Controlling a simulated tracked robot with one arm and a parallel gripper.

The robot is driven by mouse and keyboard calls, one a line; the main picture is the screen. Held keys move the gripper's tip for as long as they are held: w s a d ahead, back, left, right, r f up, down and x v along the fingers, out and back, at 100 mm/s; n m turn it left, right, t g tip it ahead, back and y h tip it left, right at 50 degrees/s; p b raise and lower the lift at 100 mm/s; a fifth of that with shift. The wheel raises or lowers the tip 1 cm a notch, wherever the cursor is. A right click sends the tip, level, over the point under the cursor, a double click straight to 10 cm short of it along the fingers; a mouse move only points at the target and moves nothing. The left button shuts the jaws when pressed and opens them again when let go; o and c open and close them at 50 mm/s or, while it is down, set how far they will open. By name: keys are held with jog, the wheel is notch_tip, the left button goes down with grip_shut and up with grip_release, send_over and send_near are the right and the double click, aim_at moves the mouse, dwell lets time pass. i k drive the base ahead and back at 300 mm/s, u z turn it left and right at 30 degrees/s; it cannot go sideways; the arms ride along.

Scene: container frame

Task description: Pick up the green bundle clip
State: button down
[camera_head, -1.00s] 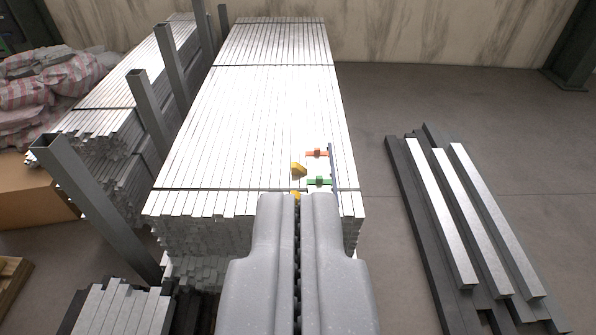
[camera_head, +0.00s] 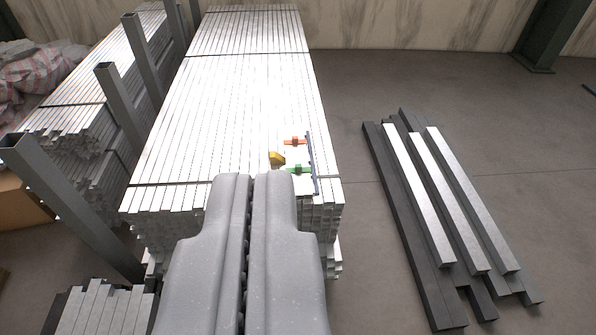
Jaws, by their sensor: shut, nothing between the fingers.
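The green bundle clip (camera_head: 299,169) is a small piece lying on top of the large stack of metal bars, near its front right edge. It sits against a thin dark bar (camera_head: 312,163). My gripper (camera_head: 251,178) is shut and empty, its fingers together. In the picture its tips are just left of and slightly below the clip; the gap in depth is hard to tell. The left end of the clip is close to the gripper's outline.
An orange clip (camera_head: 295,141) and a yellow piece (camera_head: 277,158) lie near the green clip. The bar stack (camera_head: 215,110) has grey uprights (camera_head: 62,200) along its left. More bars (camera_head: 420,200) lie on the floor at right. Open floor (camera_head: 460,110) surrounds them.

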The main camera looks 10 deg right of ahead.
aim_at(298, 169)
jog(key=z, duration=0.3)
jog(key=i, duration=1.95)
jog(key=z, duration=0.1)
